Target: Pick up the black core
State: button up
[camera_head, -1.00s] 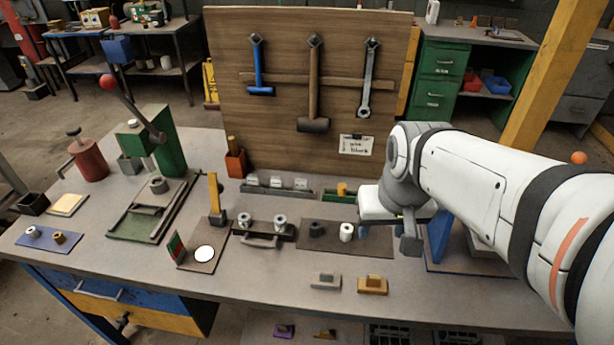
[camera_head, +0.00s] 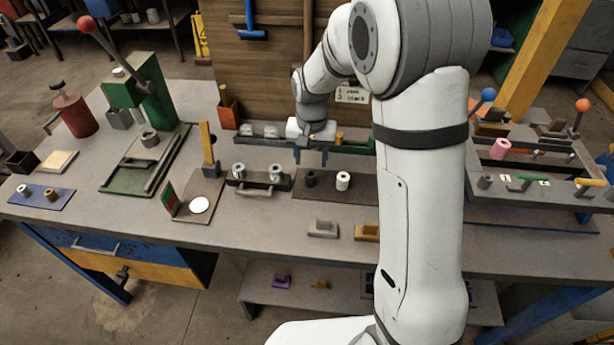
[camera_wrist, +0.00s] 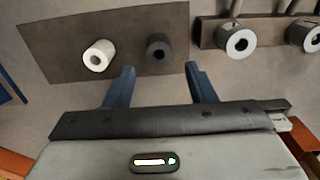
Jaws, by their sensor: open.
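The black core (camera_head: 310,179) is a small dark cylinder standing on the dark mat (camera_head: 356,188), to the left of a white core (camera_head: 343,181). In the wrist view the black core (camera_wrist: 160,47) is just ahead of the fingertips, roughly between them, and the white core (camera_wrist: 99,55) is to its left. My gripper (camera_head: 312,161) is open and empty, with its blue fingers pointing down above and slightly behind the black core. In the wrist view the gripper (camera_wrist: 160,72) shows a clear gap between its fingers, and nothing is in it.
A dark holder with a handle (camera_head: 258,182) bears two metal cores just left of the mat. A long green tray (camera_head: 350,145) lies behind the mat. A grey block (camera_head: 323,229) and an ochre block (camera_head: 367,232) lie in front.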

aim_at(311, 173)
notch_tip(311, 173, down, 6)
jog(key=shift+s+f+p, duration=0.1)
jog(key=shift+s+p, duration=0.05)
jog(key=shift+p, duration=0.35)
jog(key=shift+c, duration=0.4)
jog(key=c, duration=0.9)
